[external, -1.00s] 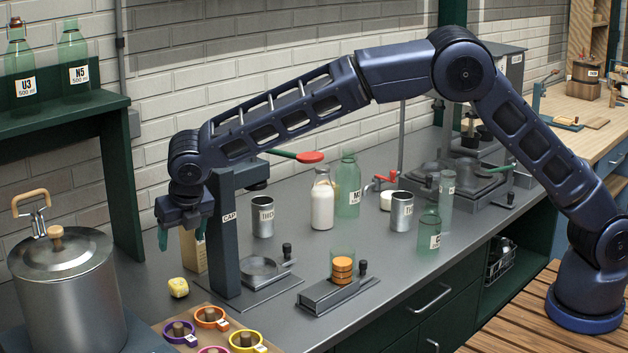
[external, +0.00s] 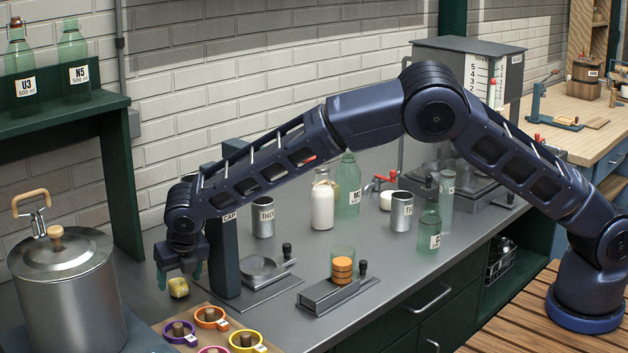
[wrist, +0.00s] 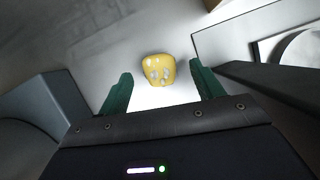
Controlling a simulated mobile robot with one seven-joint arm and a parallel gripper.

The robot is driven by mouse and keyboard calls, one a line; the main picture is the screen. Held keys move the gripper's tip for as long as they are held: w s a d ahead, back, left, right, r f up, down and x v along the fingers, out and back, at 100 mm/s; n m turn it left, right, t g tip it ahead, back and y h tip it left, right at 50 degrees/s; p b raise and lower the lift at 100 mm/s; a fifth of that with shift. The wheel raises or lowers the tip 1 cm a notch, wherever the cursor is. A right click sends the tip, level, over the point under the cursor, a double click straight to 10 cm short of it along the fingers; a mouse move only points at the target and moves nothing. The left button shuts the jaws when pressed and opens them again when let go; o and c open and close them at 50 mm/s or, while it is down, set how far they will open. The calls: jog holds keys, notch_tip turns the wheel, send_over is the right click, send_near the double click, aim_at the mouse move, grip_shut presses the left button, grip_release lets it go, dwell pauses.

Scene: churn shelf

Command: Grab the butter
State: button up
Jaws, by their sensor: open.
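The butter (external: 179,287) is a small yellow lump on the grey counter, left of the capping stand. In the wrist view the butter (wrist: 158,69) lies between and a little beyond my two green fingertips. My gripper (external: 180,274) is open, pointing down, with its fingers on either side of the butter in the external view. The gripper (wrist: 160,85) also shows open and empty in the wrist view. I cannot tell whether the fingertips reach down to the butter's level.
A dark capping stand (external: 222,255) rises just right of my gripper. A large metal pot (external: 70,295) stands to the left. A tray of coloured rings (external: 211,318) lies in front. A milk bottle (external: 322,203) and green bottle (external: 347,190) stand farther right.

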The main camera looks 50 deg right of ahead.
jog(key=shift+x, duration=1.3)
jog(key=c, duration=1.1)
jog(key=shift+o, duration=0.2)
